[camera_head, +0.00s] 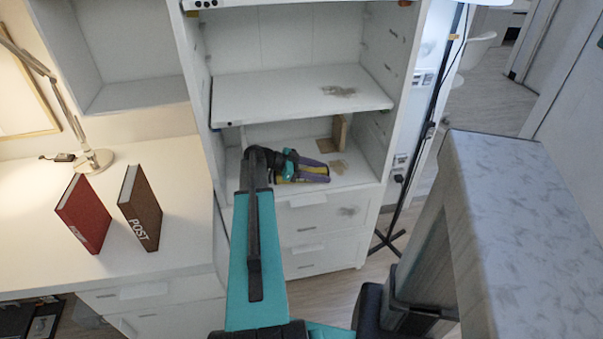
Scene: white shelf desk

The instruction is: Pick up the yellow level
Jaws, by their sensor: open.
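The yellow level (312,171) lies in the lower open compartment of the white shelf unit, and only a small yellow part of it shows. My gripper (322,173) reaches into that compartment from the left and is open. Its dark purplish fingers appear to lie above and below the yellow part in the picture. I cannot tell whether they touch it. My wrist and the gripper hide the rest of the level.
A shelf board (290,95) is close above my gripper. A small wooden piece (339,132) stands at the back right of the compartment. Drawers (325,215) are below. A red book (84,214), a brown book (140,208) and a lamp (95,161) stand on the left desk.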

